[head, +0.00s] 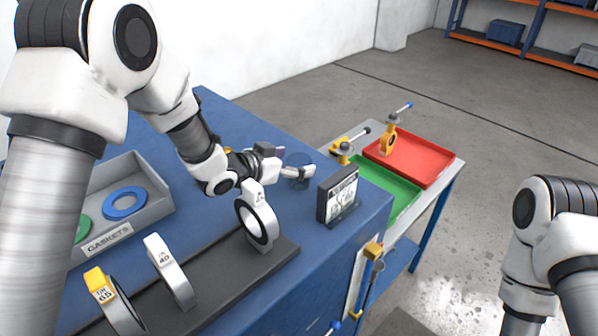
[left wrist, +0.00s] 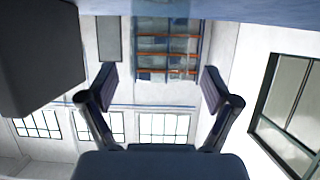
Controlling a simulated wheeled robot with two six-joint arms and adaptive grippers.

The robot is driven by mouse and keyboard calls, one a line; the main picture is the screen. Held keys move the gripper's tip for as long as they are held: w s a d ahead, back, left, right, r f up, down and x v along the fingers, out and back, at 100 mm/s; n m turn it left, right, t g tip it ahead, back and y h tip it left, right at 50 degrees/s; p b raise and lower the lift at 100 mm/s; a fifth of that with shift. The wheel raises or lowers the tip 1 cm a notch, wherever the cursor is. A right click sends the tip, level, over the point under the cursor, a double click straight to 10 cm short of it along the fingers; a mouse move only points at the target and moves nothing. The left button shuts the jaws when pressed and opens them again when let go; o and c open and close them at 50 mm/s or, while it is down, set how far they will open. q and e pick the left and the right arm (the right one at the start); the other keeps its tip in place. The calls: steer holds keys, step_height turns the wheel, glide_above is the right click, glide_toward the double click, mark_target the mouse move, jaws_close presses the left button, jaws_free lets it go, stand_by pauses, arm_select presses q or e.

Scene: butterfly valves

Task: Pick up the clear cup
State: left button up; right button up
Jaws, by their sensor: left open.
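The clear cup (head: 299,160) is a faint, see-through bluish shape on the blue bench top, left of the black display box. My left gripper (head: 293,171) is low over the bench at the cup, with its fingers overlapping the cup's outline in the head view. In the left wrist view the two fingers (left wrist: 160,88) stand wide apart. A pale, see-through patch shows between and above them, but I cannot make out the cup's edges for certain. Whether the fingers touch the cup cannot be told. My right gripper is out of view.
A black display box (head: 338,195) stands just right of the cup. A ring on a stand (head: 256,222) is close in front of the left gripper. A grey gasket tray (head: 155,205) is at left. A side table holds red (head: 430,155) and green (head: 402,192) trays with valves.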

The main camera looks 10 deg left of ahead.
arm_select(q)
steer(key=shift+s+r, duration=0.1)
steer(key=shift+s, duration=0.1)
steer(key=c, duration=0.9)
steer(key=shift+d, duration=0.1)
steer(key=shift+c, duration=1.1)
